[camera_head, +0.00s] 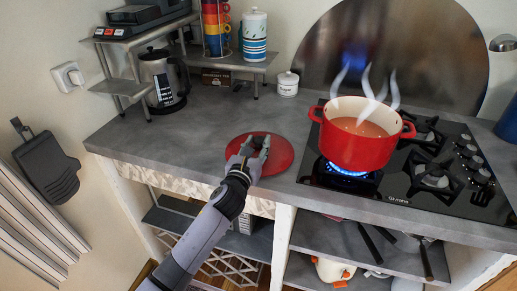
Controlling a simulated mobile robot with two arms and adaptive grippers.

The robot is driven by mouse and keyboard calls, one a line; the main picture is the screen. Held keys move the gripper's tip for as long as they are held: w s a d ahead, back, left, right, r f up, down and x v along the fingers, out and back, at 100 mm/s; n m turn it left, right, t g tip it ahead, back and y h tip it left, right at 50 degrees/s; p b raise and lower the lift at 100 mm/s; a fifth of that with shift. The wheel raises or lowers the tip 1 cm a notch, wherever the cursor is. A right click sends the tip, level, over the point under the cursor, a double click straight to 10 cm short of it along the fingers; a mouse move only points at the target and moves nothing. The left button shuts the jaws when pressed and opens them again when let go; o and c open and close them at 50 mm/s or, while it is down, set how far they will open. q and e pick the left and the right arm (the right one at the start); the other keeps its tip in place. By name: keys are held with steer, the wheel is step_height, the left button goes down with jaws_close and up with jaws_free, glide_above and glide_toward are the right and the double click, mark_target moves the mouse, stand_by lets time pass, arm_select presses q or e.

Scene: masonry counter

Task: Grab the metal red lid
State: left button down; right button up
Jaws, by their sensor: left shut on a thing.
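The red lid (282,153) is a round, flat disc on the grey counter, left of the stove. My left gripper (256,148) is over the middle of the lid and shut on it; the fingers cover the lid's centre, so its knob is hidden. The lid appears to be at or close to the counter surface; I cannot tell whether it is lifted. A red pot (358,150) with steaming soup stands on a lit burner to the right. My right gripper is not in view.
The black stove (440,195) has a blue flame under the pot. A small white jar (287,84) stands behind the lid. A metal shelf (225,63) with stacked cups and a French press (160,80) are at the back left. The counter left of the lid is clear.

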arm_select(q)
steer(key=shift+s+f, duration=0.1)
steer(key=shift+f, duration=0.25)
